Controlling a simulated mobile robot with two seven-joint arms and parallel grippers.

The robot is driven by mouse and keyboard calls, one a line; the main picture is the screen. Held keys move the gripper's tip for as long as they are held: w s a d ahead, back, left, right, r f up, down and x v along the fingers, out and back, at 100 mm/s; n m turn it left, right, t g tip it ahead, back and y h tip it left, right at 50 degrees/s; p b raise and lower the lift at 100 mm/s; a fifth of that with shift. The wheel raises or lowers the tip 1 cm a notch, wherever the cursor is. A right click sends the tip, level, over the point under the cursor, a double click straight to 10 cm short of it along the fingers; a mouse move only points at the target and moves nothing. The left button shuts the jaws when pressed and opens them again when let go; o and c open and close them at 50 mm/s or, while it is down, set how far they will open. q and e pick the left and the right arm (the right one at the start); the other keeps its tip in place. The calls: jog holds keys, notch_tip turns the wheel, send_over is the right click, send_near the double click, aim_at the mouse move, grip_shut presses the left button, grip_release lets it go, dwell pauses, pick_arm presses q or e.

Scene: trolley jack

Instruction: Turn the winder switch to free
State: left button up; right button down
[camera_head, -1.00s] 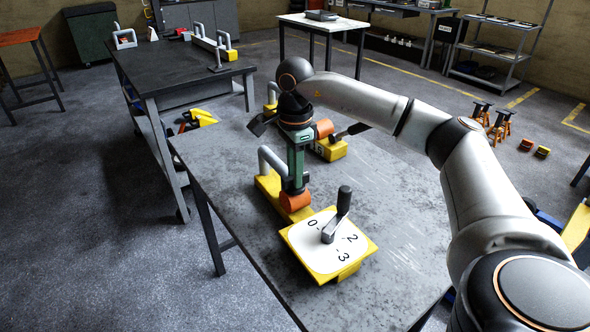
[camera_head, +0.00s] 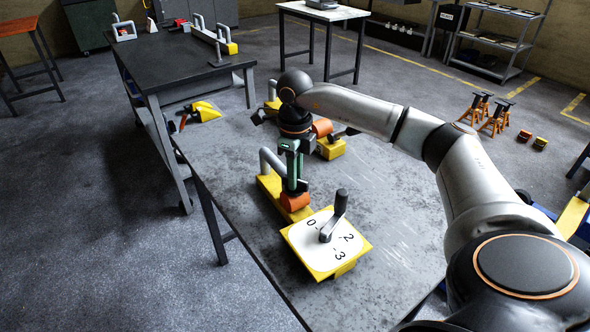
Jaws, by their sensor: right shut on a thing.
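A yellow unit (camera_head: 269,186) with a grey bent handle (camera_head: 272,160) and an orange knob (camera_head: 294,201) sits on the grey metal table. My right gripper (camera_head: 295,188) points down onto it and is shut at the orange knob. Its fingers and wrist hide most of the contact. In front is a yellow-edged white dial plate (camera_head: 305,258) marked 0, 2 and 3. A grey crank lever (camera_head: 332,219) with a dark upright grip stands on it, apart from the gripper. I cannot read any switch label. My left gripper is not in view.
Another yellow unit (camera_head: 330,149) with an orange part stands behind my gripper. The grey table (camera_head: 400,190) is bare to the right. A dark bench (camera_head: 180,73) adjoins at the back left. Orange stands (camera_head: 485,112) are on the floor at right.

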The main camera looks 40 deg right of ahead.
jog(key=shift+r+m+p, duration=0.1)
jog(key=shift+m+p, duration=0.25)
jog(key=shift+m, duration=0.55)
jog(key=shift+m+p, duration=0.3)
jog(key=shift+m, duration=0.5)
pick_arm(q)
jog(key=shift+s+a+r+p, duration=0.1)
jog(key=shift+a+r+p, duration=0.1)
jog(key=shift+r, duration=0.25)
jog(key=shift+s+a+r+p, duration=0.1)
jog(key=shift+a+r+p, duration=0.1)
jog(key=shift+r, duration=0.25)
pick_arm(e)
jog(key=shift+m, duration=1.3)
jog(key=shift+w, duration=0.1)
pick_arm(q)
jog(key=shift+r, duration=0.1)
pick_arm(e)
jog(key=c, duration=1.1)
grip_release()
notch_tip(320, 180, up, 12)
jog(key=shift+r, duration=0.2)
